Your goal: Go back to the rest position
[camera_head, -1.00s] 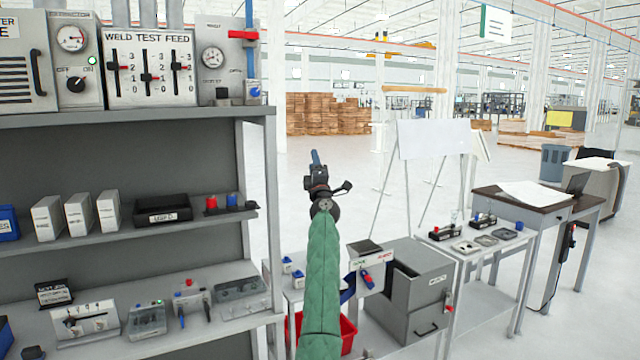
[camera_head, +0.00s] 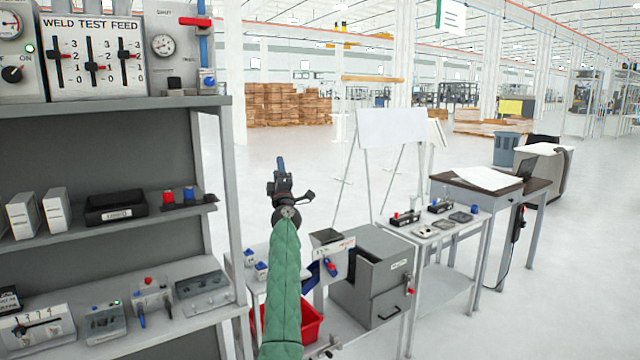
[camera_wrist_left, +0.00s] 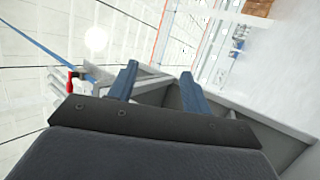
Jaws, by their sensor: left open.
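My left arm, in a green sleeve, rises from the bottom of the head view. Its gripper (camera_head: 281,165) is dark with blue fingers and points up, away from the shelf and in front of open floor. In the left wrist view the two blue fingers (camera_wrist_left: 158,85) stand apart with nothing between them, so it is open and empty. My right gripper is in neither view.
A grey shelf unit (camera_head: 165,103) with control panels stands close on the left. A grey cabinet (camera_head: 372,280), red bin (camera_head: 308,322), white table (camera_head: 478,226) and dark-topped desk (camera_head: 490,180) stand right of my arm. Open floor (camera_head: 590,270) lies at the far right.

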